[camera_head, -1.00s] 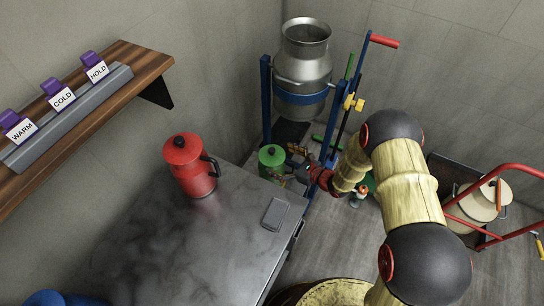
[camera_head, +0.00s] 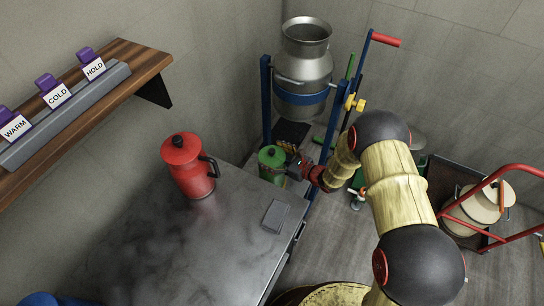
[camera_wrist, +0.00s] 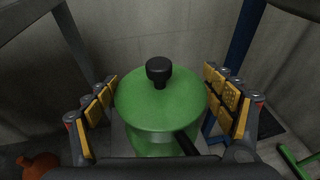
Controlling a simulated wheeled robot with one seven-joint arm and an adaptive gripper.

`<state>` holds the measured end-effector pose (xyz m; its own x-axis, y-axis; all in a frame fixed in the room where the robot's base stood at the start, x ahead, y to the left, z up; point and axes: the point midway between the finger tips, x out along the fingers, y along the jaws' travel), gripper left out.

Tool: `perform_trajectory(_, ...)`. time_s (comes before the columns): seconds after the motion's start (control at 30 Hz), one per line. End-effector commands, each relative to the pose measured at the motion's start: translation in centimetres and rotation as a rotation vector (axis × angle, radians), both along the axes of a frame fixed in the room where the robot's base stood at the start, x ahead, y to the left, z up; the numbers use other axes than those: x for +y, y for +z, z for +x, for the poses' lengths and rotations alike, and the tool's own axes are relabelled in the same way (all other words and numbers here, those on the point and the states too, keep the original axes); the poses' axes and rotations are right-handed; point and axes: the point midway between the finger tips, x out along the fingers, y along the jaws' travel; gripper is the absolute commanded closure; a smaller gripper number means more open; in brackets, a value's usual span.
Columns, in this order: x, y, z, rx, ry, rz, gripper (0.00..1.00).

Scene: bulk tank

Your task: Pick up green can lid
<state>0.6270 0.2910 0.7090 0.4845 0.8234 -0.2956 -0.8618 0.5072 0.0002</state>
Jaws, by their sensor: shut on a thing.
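The green can lid (camera_wrist: 160,98) is a round, domed green disc with a black knob (camera_wrist: 158,70), filling the middle of the wrist view. The green can body (camera_wrist: 160,142) shows below its front edge. In the head view, the lid (camera_head: 271,154) sits on the can beyond the counter's far right corner. My gripper (camera_wrist: 163,100) has one yellow-padded finger on each side of the lid, closed on it around the rim. The exact contact is hard to see. In the head view, my gripper (camera_head: 293,168) is at the can's right side.
A red can (camera_head: 188,168) stands on the dark counter (camera_head: 190,245), left of the green can. A steel milk can (camera_head: 303,70) hangs in a blue frame behind. A red-handled cart (camera_head: 520,175) stands right.

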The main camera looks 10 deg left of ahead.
Motion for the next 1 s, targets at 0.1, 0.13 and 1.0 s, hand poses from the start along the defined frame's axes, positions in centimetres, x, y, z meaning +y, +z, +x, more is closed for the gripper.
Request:
perform_trajectory(0.1,0.0,0.0,0.0,0.0,0.0,0.0,0.34)
perform_trajectory(0.13,0.0,0.0,0.0,0.0,0.0,0.0,0.35)
perform_trajectory(1.0,0.0,8.3,0.0,-0.002,0.001,0.0,0.43)
